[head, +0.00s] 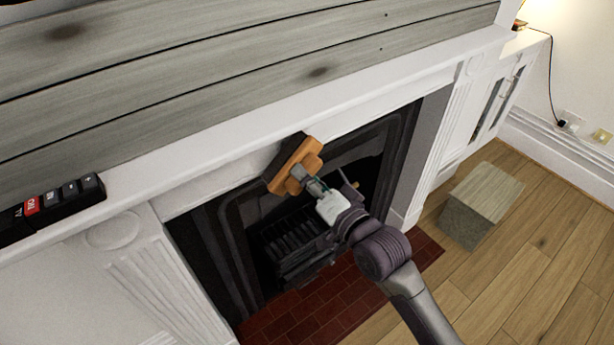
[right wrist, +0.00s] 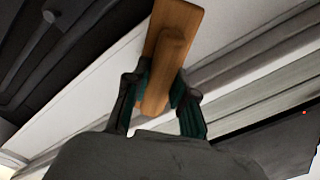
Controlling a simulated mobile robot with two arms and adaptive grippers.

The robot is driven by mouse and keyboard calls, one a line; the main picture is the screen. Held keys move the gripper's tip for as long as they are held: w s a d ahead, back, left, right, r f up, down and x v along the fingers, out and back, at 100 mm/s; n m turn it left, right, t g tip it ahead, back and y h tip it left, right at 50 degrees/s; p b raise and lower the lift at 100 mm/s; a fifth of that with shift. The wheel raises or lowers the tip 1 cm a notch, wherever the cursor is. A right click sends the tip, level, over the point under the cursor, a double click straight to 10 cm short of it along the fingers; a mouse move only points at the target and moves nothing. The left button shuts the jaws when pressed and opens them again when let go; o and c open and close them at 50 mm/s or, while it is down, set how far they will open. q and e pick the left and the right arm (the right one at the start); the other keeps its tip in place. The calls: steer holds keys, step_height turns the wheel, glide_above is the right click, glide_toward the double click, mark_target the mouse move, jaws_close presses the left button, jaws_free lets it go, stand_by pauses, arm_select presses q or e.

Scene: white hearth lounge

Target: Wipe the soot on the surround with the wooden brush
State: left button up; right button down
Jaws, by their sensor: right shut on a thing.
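The wooden brush (head: 298,160) is an orange-brown block with a raised handle and a dark bristle side. My right gripper (head: 308,183) is shut on its handle, which also shows between the fingers in the right wrist view (right wrist: 165,85). The brush's dark side faces the white surround (head: 225,178), just below the mantel and above the fireplace opening. I cannot tell whether it touches the surround. No soot mark is clearly visible; the brush hides part of the surround. My left gripper is not in view.
The mantel shelf (head: 150,180) juts out above the brush. A dark object with buttons (head: 50,205) lies on it at the left. A black grate (head: 290,240) sits in the fireplace over a red tiled hearth (head: 320,300). A wooden block (head: 480,205) stands on the floor at the right.

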steer(key=shift+x, duration=1.3)
